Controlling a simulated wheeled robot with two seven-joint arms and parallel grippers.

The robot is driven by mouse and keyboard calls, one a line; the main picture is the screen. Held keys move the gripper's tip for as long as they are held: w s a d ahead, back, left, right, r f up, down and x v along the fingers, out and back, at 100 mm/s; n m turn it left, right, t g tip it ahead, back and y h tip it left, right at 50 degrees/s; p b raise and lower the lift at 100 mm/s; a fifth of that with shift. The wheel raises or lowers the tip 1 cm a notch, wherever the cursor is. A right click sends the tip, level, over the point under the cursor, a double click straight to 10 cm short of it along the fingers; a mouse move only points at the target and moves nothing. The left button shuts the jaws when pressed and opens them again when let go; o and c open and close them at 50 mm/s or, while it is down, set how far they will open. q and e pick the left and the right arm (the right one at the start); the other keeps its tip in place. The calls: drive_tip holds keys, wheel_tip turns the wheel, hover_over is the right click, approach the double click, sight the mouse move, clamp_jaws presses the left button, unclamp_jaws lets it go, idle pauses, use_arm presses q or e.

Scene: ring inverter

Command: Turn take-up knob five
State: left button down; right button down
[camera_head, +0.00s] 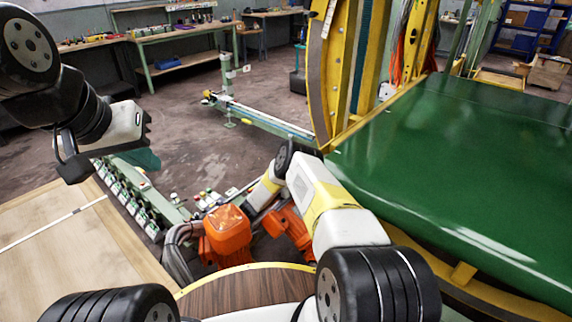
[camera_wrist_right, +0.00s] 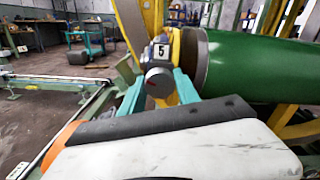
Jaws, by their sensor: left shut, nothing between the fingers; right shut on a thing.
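Take-up knob five (camera_wrist_right: 158,82) is a grey round knob below a white plate marked 5 (camera_wrist_right: 161,51), near the middle of the right wrist view. My right gripper (camera_wrist_right: 160,85) has its teal fingers on both sides of the knob and is shut on it. In the head view I cannot make out the knob or the right fingertips. My left gripper (camera_head: 146,160) hangs at the left of the head view, shut and empty, far from the knob.
A green roll (camera_wrist_right: 255,62) lies right of the knob; the large green sheet (camera_head: 470,165) fills the head view's right. A yellow frame (camera_head: 345,70) stands beside it. Orange units (camera_head: 228,232) sit low in the middle. A wooden board (camera_head: 60,245) lies left. Concrete floor (camera_head: 190,115) is open behind.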

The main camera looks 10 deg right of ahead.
drive_tip(key=shift+a+m, duration=0.1)
drive_tip(key=shift+m, duration=0.2)
idle(0.4)
drive_tip(key=c, duration=0.9)
unclamp_jaws()
drive_tip(key=v, duration=0.7)
drive_tip(key=shift+s+a, duration=0.25)
drive_tip(key=shift+a, duration=0.05)
